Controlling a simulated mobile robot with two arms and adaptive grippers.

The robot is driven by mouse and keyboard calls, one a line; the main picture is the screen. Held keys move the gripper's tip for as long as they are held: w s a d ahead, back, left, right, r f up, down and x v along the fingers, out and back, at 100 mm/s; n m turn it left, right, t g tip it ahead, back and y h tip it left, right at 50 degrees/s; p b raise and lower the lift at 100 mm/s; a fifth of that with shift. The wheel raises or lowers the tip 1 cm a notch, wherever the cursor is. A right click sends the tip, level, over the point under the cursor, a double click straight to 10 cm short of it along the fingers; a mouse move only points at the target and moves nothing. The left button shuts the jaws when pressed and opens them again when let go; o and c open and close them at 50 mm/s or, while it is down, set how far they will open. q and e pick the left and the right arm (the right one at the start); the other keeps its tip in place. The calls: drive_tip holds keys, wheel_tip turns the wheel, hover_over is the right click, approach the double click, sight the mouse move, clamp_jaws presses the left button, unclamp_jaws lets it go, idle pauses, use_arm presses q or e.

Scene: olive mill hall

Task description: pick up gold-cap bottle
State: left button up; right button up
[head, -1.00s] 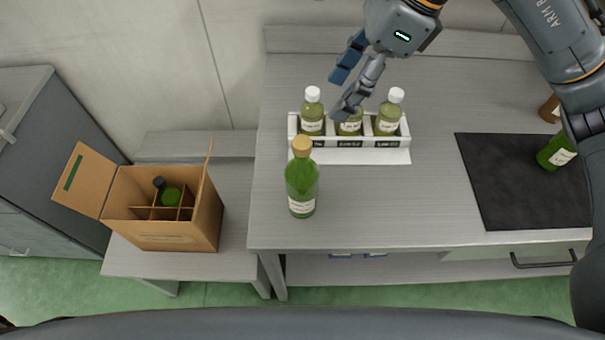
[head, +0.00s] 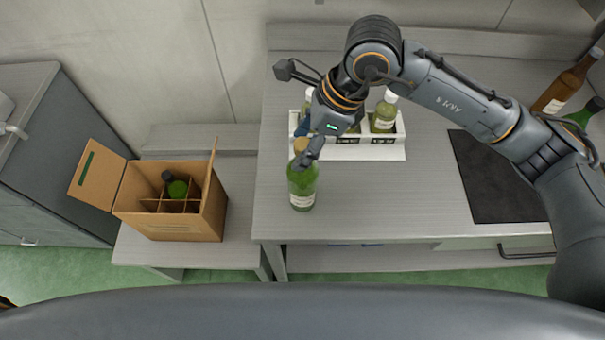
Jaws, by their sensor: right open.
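The gold-cap bottle (head: 302,190) is green with a pale label. It stands upright near the front left of the grey table, in front of the white rack (head: 365,152). My right gripper (head: 304,147) is open at the top of this bottle, pointing down toward it. One finger overlaps the gold cap and hides part of it. I cannot tell whether the fingers touch the bottle. My left gripper is not in view.
The rack behind holds white-capped bottles (head: 384,112), partly hidden by my right arm. An open cardboard box (head: 187,228) with dividers and a dark-capped bottle (head: 175,186) stands on the lower bench at left. A dark mat (head: 490,185) and a brown bottle (head: 566,82) are at right.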

drive_tip(key=shift+a+f, duration=0.1)
drive_tip(key=shift+f, duration=0.15)
clamp_jaws()
drive_tip(key=shift+r, duration=0.1)
drive_tip(key=shift+w, duration=0.1)
